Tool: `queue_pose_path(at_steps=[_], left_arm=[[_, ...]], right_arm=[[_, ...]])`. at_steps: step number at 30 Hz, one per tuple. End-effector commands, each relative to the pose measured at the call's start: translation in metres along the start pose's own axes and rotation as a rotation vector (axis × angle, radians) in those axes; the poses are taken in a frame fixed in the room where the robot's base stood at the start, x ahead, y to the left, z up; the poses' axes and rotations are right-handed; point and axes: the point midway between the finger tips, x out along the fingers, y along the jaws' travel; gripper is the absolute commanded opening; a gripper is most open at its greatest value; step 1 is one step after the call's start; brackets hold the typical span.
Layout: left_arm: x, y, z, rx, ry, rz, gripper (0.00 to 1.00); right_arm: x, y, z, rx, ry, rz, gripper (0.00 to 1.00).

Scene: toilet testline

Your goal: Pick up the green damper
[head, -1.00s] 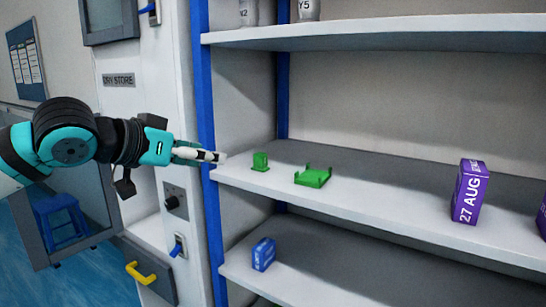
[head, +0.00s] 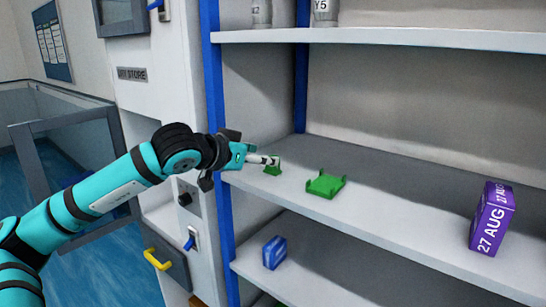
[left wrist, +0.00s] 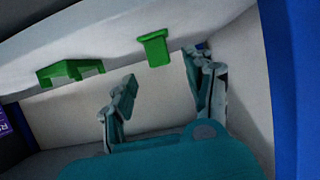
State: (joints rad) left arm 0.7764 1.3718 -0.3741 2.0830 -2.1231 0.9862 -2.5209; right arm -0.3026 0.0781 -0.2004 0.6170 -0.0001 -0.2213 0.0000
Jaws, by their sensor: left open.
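Two green parts lie on the middle shelf; I cannot tell which one is called the damper. The small left green part (head: 273,171) is partly hidden behind my left gripper (head: 264,161) in the head view. The left wrist view shows this small part (left wrist: 154,48) just beyond the gap between the fingers (left wrist: 164,74). The wider green bracket (head: 326,185) with raised corners is to the right, apart from the gripper; it also shows in the left wrist view (left wrist: 70,72). My left gripper is open, with nothing between its fingers. My right gripper is not in view.
A blue upright post (head: 211,110) stands close to my left gripper. A purple box (head: 492,220) marked 27 AUG is on the shelf's right. A blue box (head: 274,252) sits on the shelf below. The upper shelf (head: 400,38) holds white containers.

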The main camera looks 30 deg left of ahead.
Motion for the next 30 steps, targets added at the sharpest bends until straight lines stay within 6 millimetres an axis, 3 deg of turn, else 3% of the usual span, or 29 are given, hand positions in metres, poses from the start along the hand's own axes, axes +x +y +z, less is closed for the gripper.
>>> queue_pose_path(at_steps=[6, 15, 23, 30], left_arm=[[0.015, 0.001, -0.002, -0.002, 0.000, 0.002, 0.54], [0.055, 0.000, -0.001, -0.002, 0.001, 0.002, 0.54], [0.059, -0.001, 0.001, 0.002, 0.001, 0.000, 0.54], [0.058, -0.001, 0.001, 0.001, 0.001, 0.000, 0.24]], right_arm=[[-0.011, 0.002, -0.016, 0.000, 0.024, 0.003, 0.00], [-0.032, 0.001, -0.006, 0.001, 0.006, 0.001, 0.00], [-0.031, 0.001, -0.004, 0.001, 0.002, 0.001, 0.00], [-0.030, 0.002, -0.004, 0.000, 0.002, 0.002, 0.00]])
